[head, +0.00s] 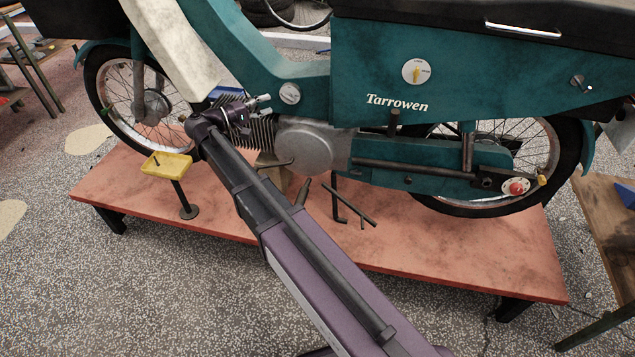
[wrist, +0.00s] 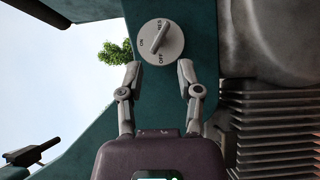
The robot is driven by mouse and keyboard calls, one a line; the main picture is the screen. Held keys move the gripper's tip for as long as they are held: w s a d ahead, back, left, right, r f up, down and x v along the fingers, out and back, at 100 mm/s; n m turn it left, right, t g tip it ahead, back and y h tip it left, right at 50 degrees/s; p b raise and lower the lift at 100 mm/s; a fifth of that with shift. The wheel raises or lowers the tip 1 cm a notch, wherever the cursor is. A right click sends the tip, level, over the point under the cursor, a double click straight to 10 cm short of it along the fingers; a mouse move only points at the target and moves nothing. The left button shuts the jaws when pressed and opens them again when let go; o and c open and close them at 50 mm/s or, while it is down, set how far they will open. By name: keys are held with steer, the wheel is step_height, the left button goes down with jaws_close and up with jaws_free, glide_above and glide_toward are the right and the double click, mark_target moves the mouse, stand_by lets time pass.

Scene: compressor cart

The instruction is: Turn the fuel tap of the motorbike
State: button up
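The fuel tap is a round pale dial (wrist: 160,41) with a raised lever and the marks ON, RES and OFF, on the teal frame just ahead of my gripper in the wrist view. Its lever lies slanted, with its upper end towards RES. In the head view the tap (head: 290,93) sits on the teal motorbike (head: 300,58) above the engine. My gripper (wrist: 160,72) is open and empty, its fingertips apart just below the dial and not around the lever. In the head view my gripper (head: 263,103) is left of the tap, close to it.
Cooling fins (wrist: 275,130) and the engine casing lie close on the right in the wrist view. A second dial with a yellow pointer (head: 416,71) is on the side panel. A yellow tray on a stand (head: 167,165) is at the left of the red platform (head: 230,222).

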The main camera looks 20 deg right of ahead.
steer(key=v, duration=0.8)
steer(key=s+d+f+g+y+p, duration=0.1)
steer(key=s+d+f+y+p, duration=0.15)
steer(key=d, duration=0.35)
steer(key=s+d+f+g+y+p, duration=0.1)
steer(key=s+d+f+g+y, duration=0.1)
steer(key=s+d+f+y, duration=0.3)
steer(key=s+d+m+y+p, duration=0.1)
steer(key=s+d+y+p, duration=0.1)
steer(key=s+y, duration=0.3)
steer(key=s+d+m+g+y+p, duration=0.1)
steer(key=s+y+p, duration=0.3)
steer(key=s, duration=0.6)
steer(key=shift+d+f+m+g+y+p, duration=0.3)
steer(key=shift+d+f+m+y+p, duration=0.15)
steer(key=shift+d, duration=0.45)
steer(key=shift+s, duration=0.1)
